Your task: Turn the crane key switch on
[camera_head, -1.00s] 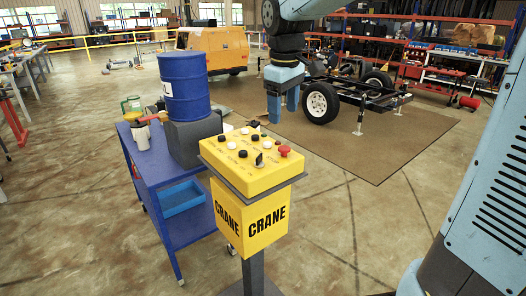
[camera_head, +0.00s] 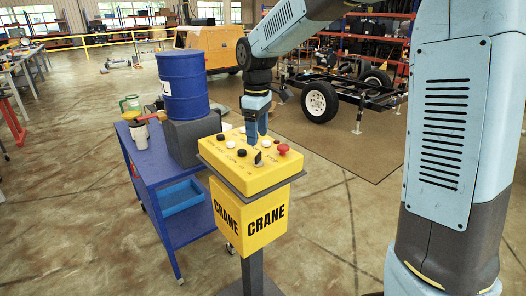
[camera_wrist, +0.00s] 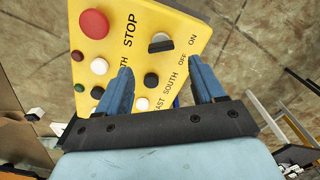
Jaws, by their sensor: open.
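The yellow crane control box (camera_head: 262,217) stands on a grey post with its sloped button panel on top. The key switch (camera_head: 258,158) is a black knob with a pale grip near the panel's front edge. In the wrist view the key switch (camera_wrist: 161,43) lies beside the OFF and ON labels, and its exact setting is hard to tell. My gripper (camera_head: 255,138) is open and points down over the far part of the panel. In the wrist view my open gripper (camera_wrist: 160,66) has its fingertips short of the key switch, with nothing between them.
The panel also carries a red STOP button (camera_head: 283,149) and several black and white buttons. A blue cart (camera_head: 186,236) with a blue barrel (camera_head: 184,86) stands close on the left. A trailer chassis (camera_head: 345,92) is behind.

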